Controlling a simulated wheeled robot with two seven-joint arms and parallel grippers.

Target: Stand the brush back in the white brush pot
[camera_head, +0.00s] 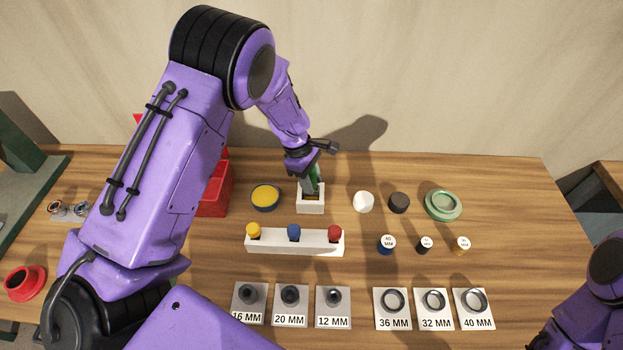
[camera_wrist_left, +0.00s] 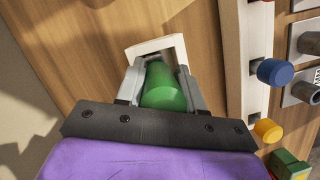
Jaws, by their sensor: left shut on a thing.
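The white brush pot (camera_head: 311,206) is a square open box standing on the wooden table, just right of centre behind the rack. Its square rim (camera_wrist_left: 150,46) also shows in the left wrist view. My left gripper (camera_head: 311,181) is directly above the pot, shut on the green brush (camera_wrist_left: 165,88). The brush's green handle (camera_head: 315,177) shows between the fingers in the head view. Its lower end is at the pot's opening, and I cannot tell how deep it is. My right gripper is out of view; only part of that arm shows at the lower right.
A yellow-filled dark dish (camera_head: 265,196) stands left of the pot, with a red box (camera_head: 216,191) beyond it. A white rack (camera_head: 294,243) with yellow, blue and red pegs lies in front. A white round piece (camera_head: 363,202) and a dark one (camera_head: 399,203) stand right.

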